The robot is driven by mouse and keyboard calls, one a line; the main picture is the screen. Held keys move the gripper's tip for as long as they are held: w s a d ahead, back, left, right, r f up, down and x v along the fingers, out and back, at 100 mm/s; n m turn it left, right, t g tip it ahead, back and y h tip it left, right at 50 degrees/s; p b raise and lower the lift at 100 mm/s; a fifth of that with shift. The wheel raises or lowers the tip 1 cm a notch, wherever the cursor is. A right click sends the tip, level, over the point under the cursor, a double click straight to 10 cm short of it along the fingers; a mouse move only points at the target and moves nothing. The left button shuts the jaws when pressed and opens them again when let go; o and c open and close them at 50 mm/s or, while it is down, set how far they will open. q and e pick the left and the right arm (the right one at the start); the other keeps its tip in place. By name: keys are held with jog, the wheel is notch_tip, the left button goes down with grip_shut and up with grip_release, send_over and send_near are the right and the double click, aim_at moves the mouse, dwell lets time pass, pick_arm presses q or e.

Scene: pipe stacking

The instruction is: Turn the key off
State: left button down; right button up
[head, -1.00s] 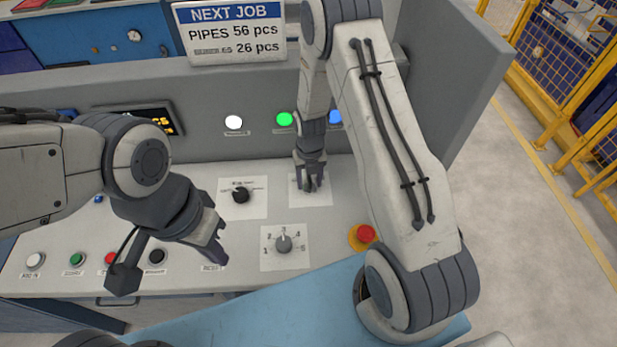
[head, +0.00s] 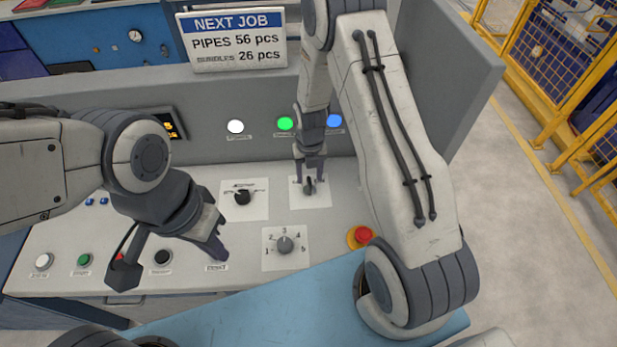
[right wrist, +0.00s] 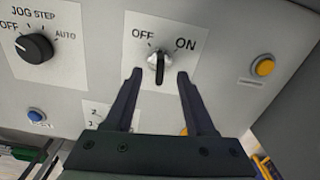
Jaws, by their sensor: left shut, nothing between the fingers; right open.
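The key switch (head: 309,186) is on a white plate on the console, below the lit buttons. In the right wrist view the key (right wrist: 159,68) is dark on a silver base, its grip roughly vertical between the printed OFF and ON. My right gripper (head: 310,178) is open over it; in the right wrist view its fingers (right wrist: 158,75) stand to either side of the key, with gaps. My left gripper (head: 221,252) is shut and empty above the console, left of the numbered dial.
The jog step selector (head: 242,197) is left of the key. The numbered dial (head: 285,245) is in front, and a red emergency button (head: 362,235) is to the right. White, green and blue lit buttons (head: 285,124) are on the back panel.

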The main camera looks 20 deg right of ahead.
aim_at(309, 180)
jog(key=shift+f, duration=0.2)
dwell(0.3)
jog(key=shift+f+b, duration=1.65)
jog(key=shift+f, duration=0.3)
grip_shut()
grip_release()
